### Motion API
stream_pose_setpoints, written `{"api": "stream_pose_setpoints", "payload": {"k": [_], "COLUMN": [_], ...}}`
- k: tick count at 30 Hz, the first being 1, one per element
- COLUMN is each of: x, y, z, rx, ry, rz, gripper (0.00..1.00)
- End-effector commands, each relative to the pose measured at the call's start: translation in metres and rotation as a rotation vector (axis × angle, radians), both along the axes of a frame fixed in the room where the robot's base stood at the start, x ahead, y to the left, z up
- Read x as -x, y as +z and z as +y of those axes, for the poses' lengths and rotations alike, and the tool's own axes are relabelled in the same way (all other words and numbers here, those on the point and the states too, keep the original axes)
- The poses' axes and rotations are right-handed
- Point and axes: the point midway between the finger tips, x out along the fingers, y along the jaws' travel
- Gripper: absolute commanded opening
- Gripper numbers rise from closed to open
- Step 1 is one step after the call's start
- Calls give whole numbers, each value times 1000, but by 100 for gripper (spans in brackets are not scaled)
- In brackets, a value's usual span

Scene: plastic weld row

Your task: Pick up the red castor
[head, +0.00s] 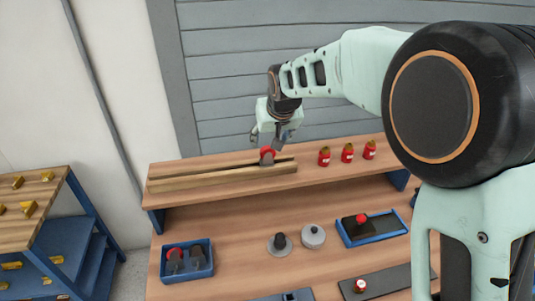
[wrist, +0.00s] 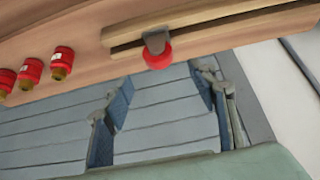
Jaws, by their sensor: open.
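A red castor (head: 266,155), a red wheel on a grey bracket, sits at the wooden grooved rail on the upper shelf. In the wrist view, the castor (wrist: 157,55) shows at the top middle, at the rail's edge. My gripper (head: 270,140) is above and close to it in the head view, and partly overlaps it there. In the wrist view, the two fingers of my gripper (wrist: 165,105) are spread wide and empty, with the castor beyond them, between their lines. I cannot tell the exact gap.
Several red bottles (head: 347,153) stand right of the rail (head: 220,178). On the lower bench are a blue bin (head: 188,275) with grey and red parts, a blue tray (head: 373,237) with a red-knobbed item, and round grey pieces (head: 313,237). A grey slatted wall is behind.

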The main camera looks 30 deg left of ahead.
Motion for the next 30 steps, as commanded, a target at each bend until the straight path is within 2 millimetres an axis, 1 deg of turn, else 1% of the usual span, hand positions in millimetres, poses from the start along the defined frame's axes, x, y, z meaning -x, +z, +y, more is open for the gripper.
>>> {"api": "stream_pose_setpoints", "payload": {"k": [1, 4, 11, 18, 21, 24, 30], "x": [-3, -8, -14, -24, -28, -31, -31], "y": [-7, -16, -28, -56, -64, -69, -70], "z": [3, 7, 12, 20, 23, 25, 26], "rx": [3, 1, 0, 0, 0, -1, -2], "ry": [0, 0, -1, -1, -1, -1, -1], "rz": [3, 1, 0, 1, 0, 0, -2], "gripper": [53, 53, 53, 53, 53, 53, 53]}}
